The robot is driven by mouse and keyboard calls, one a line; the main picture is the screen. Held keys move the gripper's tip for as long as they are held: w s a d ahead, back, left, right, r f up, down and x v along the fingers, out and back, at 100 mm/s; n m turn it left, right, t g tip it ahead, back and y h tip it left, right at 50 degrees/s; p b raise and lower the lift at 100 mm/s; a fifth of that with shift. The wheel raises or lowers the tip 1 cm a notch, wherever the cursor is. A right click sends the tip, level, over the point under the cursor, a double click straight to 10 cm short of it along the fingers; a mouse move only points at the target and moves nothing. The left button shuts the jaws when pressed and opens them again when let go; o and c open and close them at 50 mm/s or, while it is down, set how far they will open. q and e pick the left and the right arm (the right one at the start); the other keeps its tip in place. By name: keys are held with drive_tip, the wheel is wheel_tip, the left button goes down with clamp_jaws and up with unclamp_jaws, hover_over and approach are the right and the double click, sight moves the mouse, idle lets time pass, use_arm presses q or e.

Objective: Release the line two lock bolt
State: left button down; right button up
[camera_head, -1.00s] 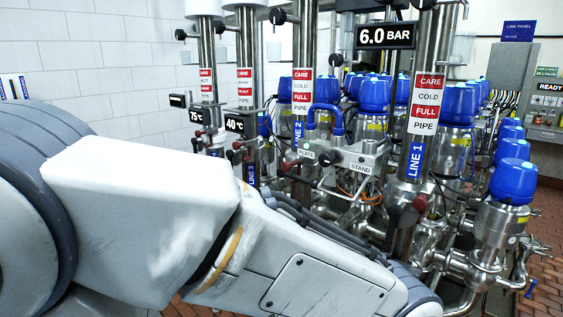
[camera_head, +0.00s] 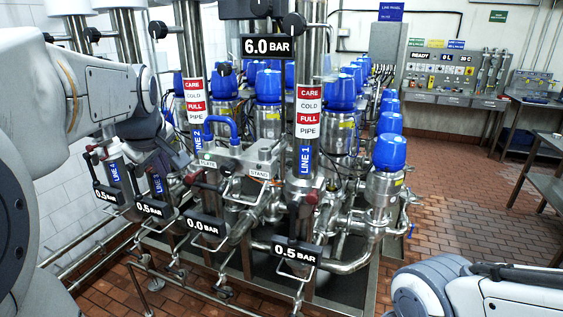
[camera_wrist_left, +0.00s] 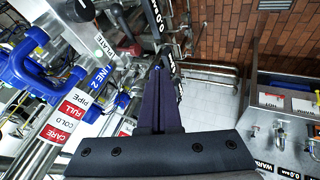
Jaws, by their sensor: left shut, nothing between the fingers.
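The line two pipe (camera_head: 192,80) stands upright with a blue LINE 2 label (camera_head: 197,139); the label also shows in the wrist view (camera_wrist_left: 98,75). A dark red knob (camera_head: 190,179) sits low beside this pipe. I cannot tell for certain which part is the lock bolt. My left gripper (camera_head: 180,160) is at the left of the line two pipe, near the PLATE label (camera_head: 207,163). In the wrist view its dark fingers (camera_wrist_left: 158,72) are together and empty, right of the LINE 2 label. Whether they touch anything is unclear. My right gripper is out of view.
The line one pipe (camera_head: 306,130) stands to the right, with its own dark red knob (camera_head: 312,197). Black gauge plates (camera_head: 203,223) and handles stick out low in front. A STAND block (camera_head: 262,160) lies between the pipes. Open brick floor (camera_head: 450,175) is at the right.

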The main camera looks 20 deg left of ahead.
use_arm(q)
drive_tip(key=w+a+f+p, duration=0.3)
drive_tip(key=w+f+p, duration=0.1)
drive_tip(key=w+f, duration=0.4)
drive_tip(key=shift+w, duration=0.55)
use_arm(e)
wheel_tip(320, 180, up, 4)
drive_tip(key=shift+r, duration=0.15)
